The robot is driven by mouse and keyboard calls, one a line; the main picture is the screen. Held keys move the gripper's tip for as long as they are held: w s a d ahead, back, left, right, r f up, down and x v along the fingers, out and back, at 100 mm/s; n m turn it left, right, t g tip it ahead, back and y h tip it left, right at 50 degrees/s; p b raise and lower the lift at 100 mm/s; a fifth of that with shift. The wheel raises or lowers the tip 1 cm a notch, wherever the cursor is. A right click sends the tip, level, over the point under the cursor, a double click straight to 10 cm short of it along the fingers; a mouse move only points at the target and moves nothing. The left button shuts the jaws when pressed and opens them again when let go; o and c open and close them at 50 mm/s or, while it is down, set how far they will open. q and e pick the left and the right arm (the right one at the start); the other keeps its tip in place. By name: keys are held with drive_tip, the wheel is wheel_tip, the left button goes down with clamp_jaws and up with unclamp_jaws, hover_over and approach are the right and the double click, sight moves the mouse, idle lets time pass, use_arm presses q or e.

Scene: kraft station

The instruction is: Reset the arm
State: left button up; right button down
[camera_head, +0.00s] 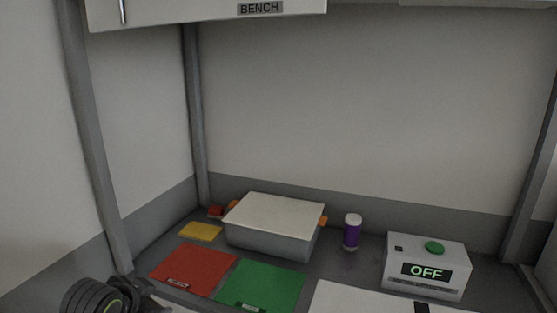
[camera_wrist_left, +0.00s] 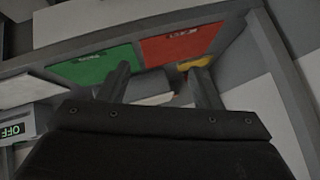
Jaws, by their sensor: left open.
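My left gripper (camera_wrist_left: 160,88) shows in the left wrist view with its two fingers spread apart and nothing between them. In the head view my left arm shows only as a dark ribbed part at the bottom left corner, and its fingers are mostly cut off or hidden. It is in front of the red mat (camera_head: 194,269), apart from the objects on the bench. My right gripper is not in either view.
The bench holds a green mat (camera_head: 262,286), yellow pad (camera_head: 200,231), grey lidded box (camera_head: 268,242), purple bottle (camera_head: 352,233) and a device reading OFF (camera_head: 425,268) with a green button (camera_head: 434,247). Grey posts (camera_head: 92,140) frame it. A cabinet (camera_head: 200,12) hangs above.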

use_arm(q)
drive_tip(key=s+a+f+n+g, duration=0.2)
drive_tip(key=s+f+n, duration=0.1)
drive_tip(key=s+f, duration=0.95)
drive_tip(key=s+a+f+n+g+y, duration=0.1)
drive_tip(key=s+f+n+g, duration=0.15)
drive_tip(key=s, duration=0.65)
drive_tip(key=s+a+f+n+g+y, duration=0.1)
drive_tip(key=s+f, duration=0.3)
drive_tip(key=s, duration=0.6)
wheel_tip(320, 180, down, 24)
drive_tip(key=a+f, duration=0.1)
drive_tip(key=s+d+f+g, duration=0.1)
drive_tip(key=s+f+g, duration=0.1)
drive_tip(key=s+f, duration=1.2)
drive_tip(key=shift+s+f+h, duration=0.3)
drive_tip(key=shift+f, duration=0.2)
